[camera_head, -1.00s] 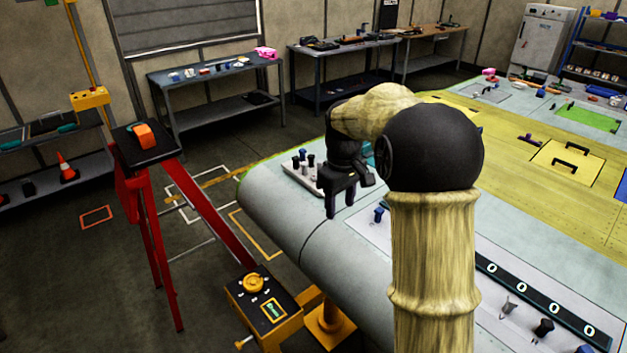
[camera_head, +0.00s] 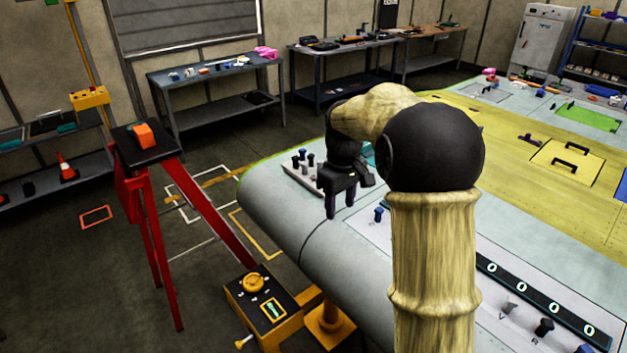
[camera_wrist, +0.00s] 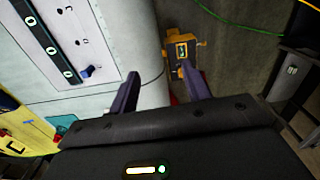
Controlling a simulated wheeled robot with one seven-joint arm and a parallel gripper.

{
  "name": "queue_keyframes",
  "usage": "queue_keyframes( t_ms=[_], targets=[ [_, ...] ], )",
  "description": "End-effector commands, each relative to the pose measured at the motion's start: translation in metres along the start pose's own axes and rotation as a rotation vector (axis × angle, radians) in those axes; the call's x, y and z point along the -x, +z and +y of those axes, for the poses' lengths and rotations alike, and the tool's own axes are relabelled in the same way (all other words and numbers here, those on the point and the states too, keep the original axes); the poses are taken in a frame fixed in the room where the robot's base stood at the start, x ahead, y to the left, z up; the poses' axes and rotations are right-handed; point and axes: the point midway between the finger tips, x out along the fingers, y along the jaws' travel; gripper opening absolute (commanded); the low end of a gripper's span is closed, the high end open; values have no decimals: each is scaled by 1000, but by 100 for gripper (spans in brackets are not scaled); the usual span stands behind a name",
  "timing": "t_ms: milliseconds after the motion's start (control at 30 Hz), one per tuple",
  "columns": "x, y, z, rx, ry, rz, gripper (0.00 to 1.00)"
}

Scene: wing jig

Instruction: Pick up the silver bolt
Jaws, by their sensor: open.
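My gripper (camera_head: 341,208) is open and empty, above the near rounded edge of the pale wing panel (camera_head: 300,215). Its two fingers also show apart in the wrist view (camera_wrist: 160,72), with nothing between them. A small silver-grey piece (camera_head: 508,309) stands on the white strip at the lower right of the head view and may be the silver bolt; it is too small to be certain. It is well to the right of my gripper, beyond my arm. I cannot make out a silver bolt for certain in the wrist view.
A black strip with white rings (camera_head: 535,301) lies beside the silver-grey piece. A small tray with dark pegs (camera_head: 303,172) is behind my gripper. A yellow control box (camera_head: 266,308) and a red stand (camera_head: 152,235) are left.

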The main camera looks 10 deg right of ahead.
Motion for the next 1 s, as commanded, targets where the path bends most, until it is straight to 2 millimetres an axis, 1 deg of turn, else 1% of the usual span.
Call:
queue_keyframes(
  t_ms=[167, 267, 467, 600, 733, 833, 900, 1000],
  targets=[
    [-17, 14, -10, -55, 12, 17, 48],
    [-35, 31, -22, -120, 24, 39, 48],
    [-77, 77, -54, -284, 49, 100, 48],
    [-106, 114, -77, -402, 61, 147, 48],
    [-130, 146, -98, -503, 66, 188, 48],
    [-141, 164, -109, -556, 67, 210, 48],
    [-145, 170, -114, -577, 67, 220, 48],
    [-147, 174, -116, -590, 67, 225, 48]
  ],
)
